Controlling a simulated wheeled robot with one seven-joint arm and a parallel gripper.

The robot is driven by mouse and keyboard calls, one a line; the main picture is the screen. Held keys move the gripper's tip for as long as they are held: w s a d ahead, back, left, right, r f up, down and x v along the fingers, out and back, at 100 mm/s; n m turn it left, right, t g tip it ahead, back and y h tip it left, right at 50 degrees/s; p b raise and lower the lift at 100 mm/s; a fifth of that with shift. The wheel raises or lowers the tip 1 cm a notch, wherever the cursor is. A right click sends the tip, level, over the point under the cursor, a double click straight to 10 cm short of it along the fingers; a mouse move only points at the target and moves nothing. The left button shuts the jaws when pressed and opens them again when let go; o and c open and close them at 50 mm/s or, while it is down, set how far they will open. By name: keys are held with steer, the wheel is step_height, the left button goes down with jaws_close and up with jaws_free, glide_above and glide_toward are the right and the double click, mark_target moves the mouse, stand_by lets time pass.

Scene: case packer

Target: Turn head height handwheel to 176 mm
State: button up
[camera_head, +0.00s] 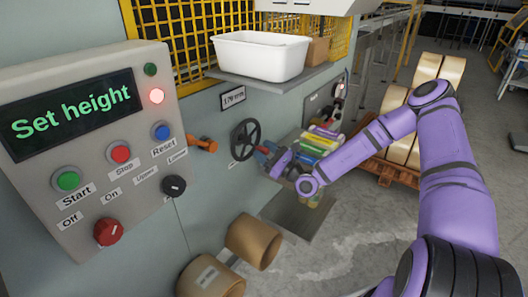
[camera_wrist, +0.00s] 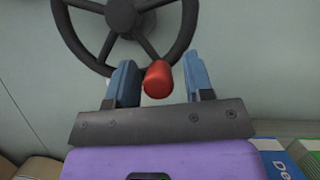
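The black handwheel (camera_head: 245,139) is mounted on the grey-green machine side, left of my gripper in the head view. In the wrist view the handwheel (camera_wrist: 124,18) fills the top, with its spokes and lower rim showing. Its red knob (camera_wrist: 158,79) stands out from the lower rim. My gripper (camera_wrist: 160,84) has its two blue fingers apart, one on each side of the knob, with gaps visible. In the head view my gripper (camera_head: 267,156) is at the wheel's lower right. A small display plate (camera_head: 232,97) above the wheel appears to read 179 mm.
A control panel (camera_head: 92,139) showing "Set height" stands at the left, with a red lamp lit. A white tub (camera_head: 259,55) sits on a shelf above the wheel. An orange-brown handle (camera_head: 203,145) is left of the wheel. Cardboard-coloured rolls (camera_head: 253,241) lie below; colourful packs (camera_head: 318,143) are behind my gripper.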

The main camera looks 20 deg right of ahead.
stand_by(0.3)
steer(key=v, duration=1)
steer(key=shift+s+d+f, duration=0.2)
steer(key=shift+s+d, duration=0.05)
steer(key=s+a+r+n+g+h, duration=0.1)
steer(key=s+a+r+n+g, duration=0.3)
steer(key=s+r+n+g, duration=0.5)
steer(key=s+a+r+n+g+h, duration=0.1)
steer(key=s+a+r+n+g, duration=0.5)
steer(key=n+g, duration=0.5)
steer(key=s+d+r+n+t+h, duration=0.2)
steer(key=s+d+r+t+h, duration=0.2)
steer(key=r, duration=0.5)
steer(key=s+d+r+n+t+h, duration=0.3)
steer(key=s+d+r+h, duration=0.3)
steer(key=s+r+h, duration=0.2)
steer(key=s+r, duration=0.2)
steer(key=s, duration=0.1)
steer(key=shift+r+t, duration=0.35)
steer(key=shift+t, duration=0.05)
